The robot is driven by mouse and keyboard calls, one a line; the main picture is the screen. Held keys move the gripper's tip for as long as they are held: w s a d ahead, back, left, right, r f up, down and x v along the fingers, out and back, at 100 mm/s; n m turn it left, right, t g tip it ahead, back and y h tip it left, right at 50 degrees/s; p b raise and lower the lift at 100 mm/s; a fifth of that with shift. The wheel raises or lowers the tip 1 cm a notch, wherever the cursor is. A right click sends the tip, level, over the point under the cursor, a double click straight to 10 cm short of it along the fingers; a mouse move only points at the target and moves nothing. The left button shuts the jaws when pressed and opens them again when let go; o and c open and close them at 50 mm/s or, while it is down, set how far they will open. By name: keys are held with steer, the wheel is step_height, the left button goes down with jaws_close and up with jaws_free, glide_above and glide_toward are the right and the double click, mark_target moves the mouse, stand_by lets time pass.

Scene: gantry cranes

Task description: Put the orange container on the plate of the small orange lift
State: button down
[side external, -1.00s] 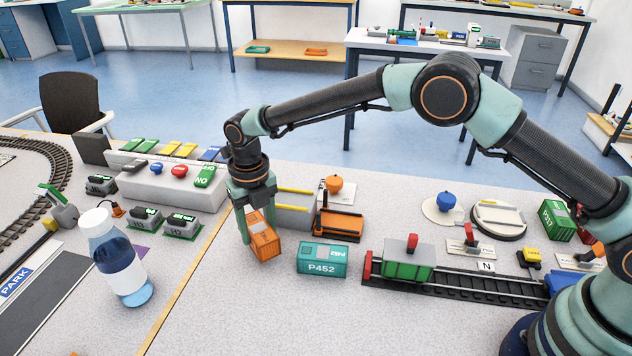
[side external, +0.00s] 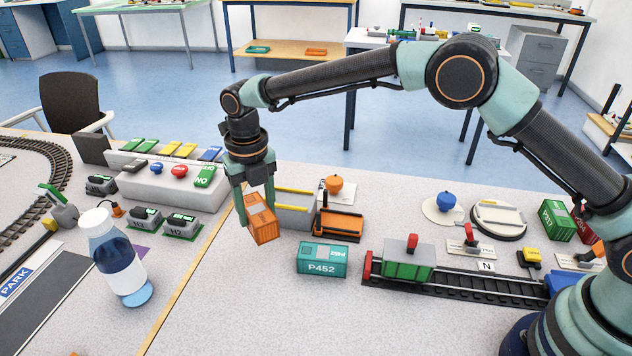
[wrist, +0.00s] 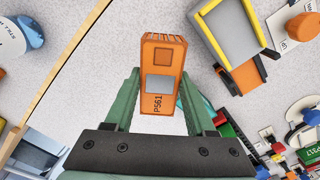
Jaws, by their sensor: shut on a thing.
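The orange container (side external: 262,221) is held tilted between the fingers of my gripper (side external: 256,204), above the table. In the wrist view the container (wrist: 163,75), marked P561, sits between the two green fingers (wrist: 160,98), which are shut on it. The small orange lift (side external: 338,224), with a flat orange plate, stands to the right of the container in the side view. In the wrist view the lift's orange part (wrist: 243,76) is at the upper right, apart from the container.
A grey block with yellow rails (side external: 294,213) stands between my gripper and the lift. A bottle (side external: 118,262) stands at left. The front middle table is clear.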

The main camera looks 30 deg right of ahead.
steer(key=s+d+r+m, duration=0.1)
steer(key=s+d+m, duration=0.1)
steer(key=d+m, duration=2.05)
steer(key=shift+s+a+f+m, duration=0.1)
steer(key=shift+a+f+m, duration=1)
steer(key=shift+a+f, duration=0.25)
steer(key=shift+s+a+f+m, duration=0.1)
steer(key=shift+a+f+m, duration=1)
steer(key=shift+f, duration=0.3)
steer(key=shift+f, duration=0.75)
steer(key=shift+c, duration=0.8)
jaws_free()
steer(key=shift+r, duration=0.1)
step_height(320, 180, up, 7)
